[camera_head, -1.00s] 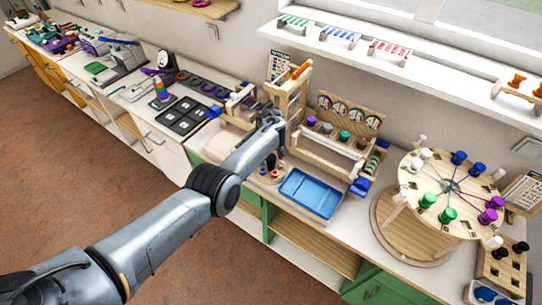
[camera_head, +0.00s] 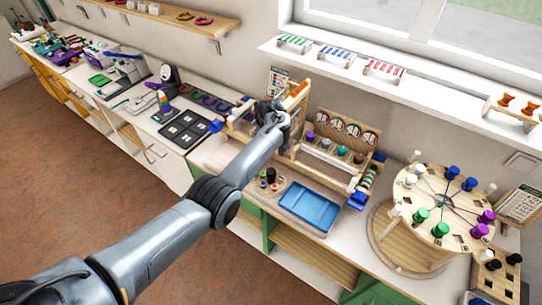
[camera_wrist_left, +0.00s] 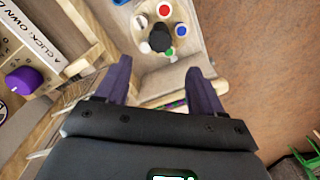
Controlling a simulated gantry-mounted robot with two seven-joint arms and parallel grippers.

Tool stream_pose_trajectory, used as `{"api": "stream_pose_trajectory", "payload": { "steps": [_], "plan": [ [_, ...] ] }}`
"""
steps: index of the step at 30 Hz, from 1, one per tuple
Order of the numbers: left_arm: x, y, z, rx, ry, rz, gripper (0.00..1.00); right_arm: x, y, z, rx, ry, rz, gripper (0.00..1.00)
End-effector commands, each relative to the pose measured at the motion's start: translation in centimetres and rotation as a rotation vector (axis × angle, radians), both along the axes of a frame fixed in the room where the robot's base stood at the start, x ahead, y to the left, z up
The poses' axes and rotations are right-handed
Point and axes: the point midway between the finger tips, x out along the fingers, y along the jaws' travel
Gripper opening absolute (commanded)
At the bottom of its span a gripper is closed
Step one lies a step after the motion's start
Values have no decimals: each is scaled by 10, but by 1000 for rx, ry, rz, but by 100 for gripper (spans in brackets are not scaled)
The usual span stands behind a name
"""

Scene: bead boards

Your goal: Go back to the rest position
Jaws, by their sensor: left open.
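My left arm (camera_head: 205,205) reaches in from the lower left to the wooden bead stand on the counter. My left gripper (camera_head: 266,110) is at the arm's far end in front of the stand, its fingers partly hidden by the wrist. In the left wrist view the two dark purple fingers of the gripper (camera_wrist_left: 160,82) stand apart with nothing between them. Beyond the fingertips is a small wooden board with a black peg (camera_wrist_left: 160,38) and red, white, green and blue pieces around it. My right gripper is in neither view.
A blue tray (camera_head: 310,207) lies right of the small board (camera_head: 262,196). A round wooden wheel (camera_head: 432,203) with coloured pegs stands further right. A bead rack (camera_head: 340,140) is behind the tray. The floor in front is clear.

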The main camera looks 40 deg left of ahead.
Motion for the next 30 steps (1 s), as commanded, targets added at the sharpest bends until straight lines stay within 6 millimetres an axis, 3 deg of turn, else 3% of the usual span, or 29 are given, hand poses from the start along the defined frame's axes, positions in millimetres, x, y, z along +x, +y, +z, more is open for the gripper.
{"api": "stream_pose_trajectory", "payload": {
  "steps": [17, 23, 30],
  "plan": [
    [-2, 0, -3, 5, -1, -11, 68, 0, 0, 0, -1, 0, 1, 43],
    [-17, -3, -33, 45, -18, -101, 68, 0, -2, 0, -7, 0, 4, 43],
    [-71, -28, -86, 124, -60, -349, 68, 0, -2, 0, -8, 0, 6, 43]
  ]
}}
